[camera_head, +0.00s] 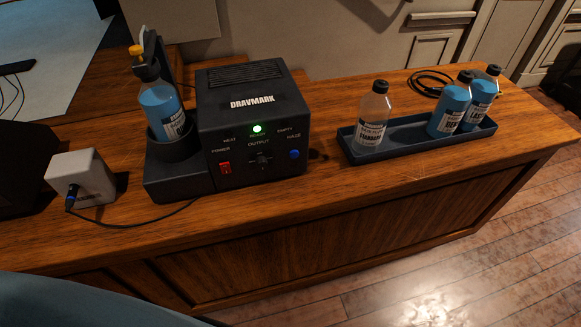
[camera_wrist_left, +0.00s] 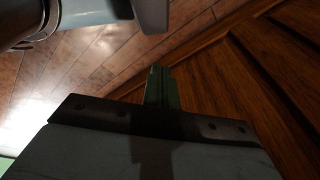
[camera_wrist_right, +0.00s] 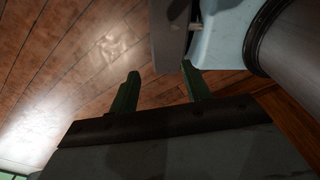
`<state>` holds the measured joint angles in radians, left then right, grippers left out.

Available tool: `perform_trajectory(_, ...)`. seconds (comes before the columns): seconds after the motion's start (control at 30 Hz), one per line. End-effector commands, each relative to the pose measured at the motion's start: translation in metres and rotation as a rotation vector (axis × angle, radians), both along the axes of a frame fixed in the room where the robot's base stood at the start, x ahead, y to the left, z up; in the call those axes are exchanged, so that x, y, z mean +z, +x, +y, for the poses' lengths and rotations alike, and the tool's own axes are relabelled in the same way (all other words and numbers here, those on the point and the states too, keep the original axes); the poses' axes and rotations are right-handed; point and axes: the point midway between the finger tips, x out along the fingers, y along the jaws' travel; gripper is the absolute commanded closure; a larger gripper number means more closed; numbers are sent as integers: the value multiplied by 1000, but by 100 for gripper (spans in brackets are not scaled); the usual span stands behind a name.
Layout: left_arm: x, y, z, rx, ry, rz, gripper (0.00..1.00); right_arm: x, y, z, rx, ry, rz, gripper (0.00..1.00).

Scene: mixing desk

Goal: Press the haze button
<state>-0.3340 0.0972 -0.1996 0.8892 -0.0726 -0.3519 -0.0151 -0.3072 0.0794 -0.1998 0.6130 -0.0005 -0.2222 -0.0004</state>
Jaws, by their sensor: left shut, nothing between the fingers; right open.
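The black haze machine (camera_head: 252,125), marked DRAVMARK, stands on the wooden desk. The blue round haze button (camera_head: 294,154) is at the right of its front panel, under the word HAZE. A green light (camera_head: 257,129) glows at the panel's top centre, and a red power switch (camera_head: 225,168) sits at its lower left. A bottle of blue liquid (camera_head: 163,108) stands in the machine's left holder. My left gripper (camera_wrist_left: 161,88) is shut and empty, in front of the desk's wooden side. My right gripper (camera_wrist_right: 160,88) is open and empty above the floor. Neither gripper shows in the head view.
A dark tray (camera_head: 415,142) to the right holds a clear bottle (camera_head: 372,116) and blue bottles (camera_head: 449,108). A white box (camera_head: 82,178) with a cable stands at the left. The desk strip before the machine is clear except for that thin cable.

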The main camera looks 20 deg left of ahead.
Motion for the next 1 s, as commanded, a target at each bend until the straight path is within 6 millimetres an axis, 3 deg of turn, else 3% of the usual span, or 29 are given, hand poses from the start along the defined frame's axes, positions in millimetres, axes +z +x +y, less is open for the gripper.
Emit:
perform_trajectory(0.03,6,28,-2,-26,10,-47,100,-9,7,0,1,0,-11,52)
perform_trajectory(0.2,53,103,-5,-101,71,-181,100,-25,18,-5,6,-5,-30,52)
perform_trajectory(0.4,132,170,-3,-148,164,-339,100,-42,16,-25,16,-31,-25,52)
perform_trajectory(0.6,206,201,2,-151,241,-459,100,-55,11,-32,19,-41,-15,52)
perform_trajectory(0.83,278,216,9,-144,320,-583,100,-66,6,-38,21,-49,-6,52)
perform_trajectory(1.0,318,251,7,-319,502,-802,100,-67,6,-40,22,-52,-6,52)
